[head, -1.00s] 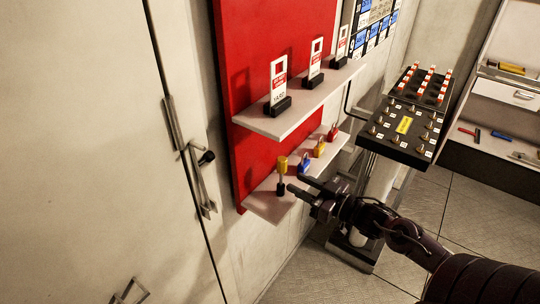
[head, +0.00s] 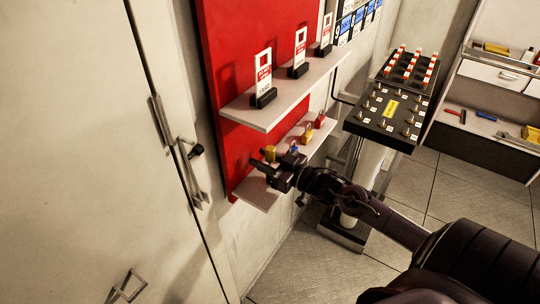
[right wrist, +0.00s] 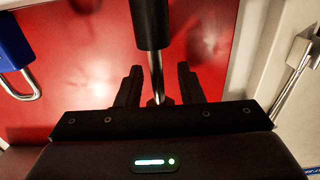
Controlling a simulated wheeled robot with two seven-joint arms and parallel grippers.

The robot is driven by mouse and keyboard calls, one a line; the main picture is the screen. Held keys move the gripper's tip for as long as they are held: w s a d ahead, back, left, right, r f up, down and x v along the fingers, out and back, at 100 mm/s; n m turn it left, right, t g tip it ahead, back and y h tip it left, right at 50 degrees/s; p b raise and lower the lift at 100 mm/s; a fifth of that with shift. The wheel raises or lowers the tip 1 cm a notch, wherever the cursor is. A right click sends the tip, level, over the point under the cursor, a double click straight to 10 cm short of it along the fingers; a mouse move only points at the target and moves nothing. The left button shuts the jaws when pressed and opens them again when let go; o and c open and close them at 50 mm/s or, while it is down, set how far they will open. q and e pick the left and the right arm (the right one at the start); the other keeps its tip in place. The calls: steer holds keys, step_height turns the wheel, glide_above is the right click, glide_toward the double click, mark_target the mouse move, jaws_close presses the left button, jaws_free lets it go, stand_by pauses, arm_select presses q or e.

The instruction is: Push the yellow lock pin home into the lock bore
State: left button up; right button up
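The yellow lock pin (head: 270,153) stands on the lower shelf (head: 258,197) of the red board, its yellow head showing above my gripper. In the right wrist view its metal shank and thick black part (right wrist: 150,25) show; the yellow head is out of sight there. My right gripper (head: 264,164) is at the pin. In the wrist view its two fingers (right wrist: 158,85) stand apart on either side of the shank, with gaps visible. I cannot make out the lock bore. My left gripper is not in view.
A blue padlock (right wrist: 15,45) is close beside the gripper; a yellow padlock (head: 307,134) and a red padlock (head: 320,121) stand farther along. The upper shelf (head: 268,120) with tags overhangs them. A cabinet door with a handle (head: 187,165) is at left.

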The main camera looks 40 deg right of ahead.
steer(key=shift+c, duration=0.2)
jaws_close()
step_height(320, 180, up, 10)
steer(key=b, duration=0.1)
steer(key=shift+b, duration=0.4)
